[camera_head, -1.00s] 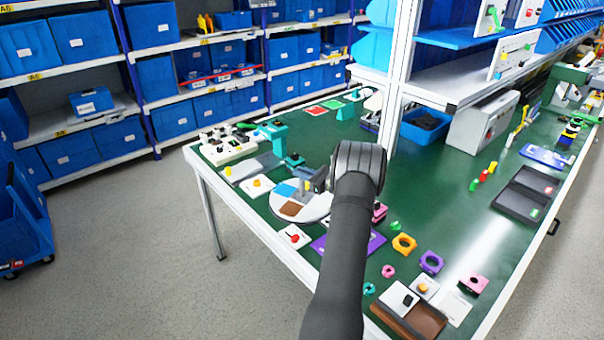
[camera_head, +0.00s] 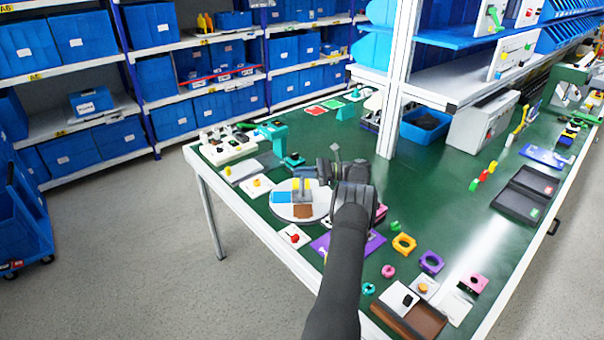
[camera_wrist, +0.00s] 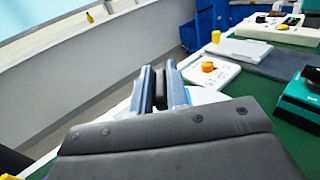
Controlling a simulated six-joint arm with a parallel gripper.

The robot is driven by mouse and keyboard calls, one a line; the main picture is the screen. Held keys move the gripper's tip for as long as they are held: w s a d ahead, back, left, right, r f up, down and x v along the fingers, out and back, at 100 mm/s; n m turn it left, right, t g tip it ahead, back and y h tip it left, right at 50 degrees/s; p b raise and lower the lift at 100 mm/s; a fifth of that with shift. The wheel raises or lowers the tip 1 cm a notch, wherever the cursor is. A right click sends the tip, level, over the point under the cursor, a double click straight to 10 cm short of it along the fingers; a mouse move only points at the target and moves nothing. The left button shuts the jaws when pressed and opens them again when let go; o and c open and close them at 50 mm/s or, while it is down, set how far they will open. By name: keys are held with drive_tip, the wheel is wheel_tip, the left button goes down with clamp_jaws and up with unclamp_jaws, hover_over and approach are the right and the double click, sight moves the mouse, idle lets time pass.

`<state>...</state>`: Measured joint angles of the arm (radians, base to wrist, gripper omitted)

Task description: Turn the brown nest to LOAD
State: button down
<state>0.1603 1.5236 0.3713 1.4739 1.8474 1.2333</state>
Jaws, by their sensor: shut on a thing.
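A round white turntable (camera_head: 278,212) lies near the left edge of the green bench. Its brown nest (camera_head: 302,211) is at the front of the disc, toward the table's near edge, and its blue nest (camera_head: 282,197) is at the left. A small yellow patch shows behind the fingers. My gripper (camera_head: 302,192) is low over the disc's middle. In the wrist view its two blue-grey fingers (camera_wrist: 160,85) are close together around a dark upright part, apparently the turntable's handle. My gripper hides most of that part. I cannot read a LOAD mark.
A teal device (camera_head: 292,160) stands behind. A purple plate (camera_head: 350,245) and several coloured rings lie to the right.

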drive_tip(key=shift+n+g, duration=0.8)
drive_tip(key=shift+g, duration=0.2)
drive_tip(key=c, duration=1.4)
unclamp_jaws()
drive_tip(key=shift+s, duration=0.1)
drive_tip(key=shift+m+t, duration=0.8)
drive_tip(key=shift+t, duration=0.4)
drive_tip(key=shift+t, duration=0.3)
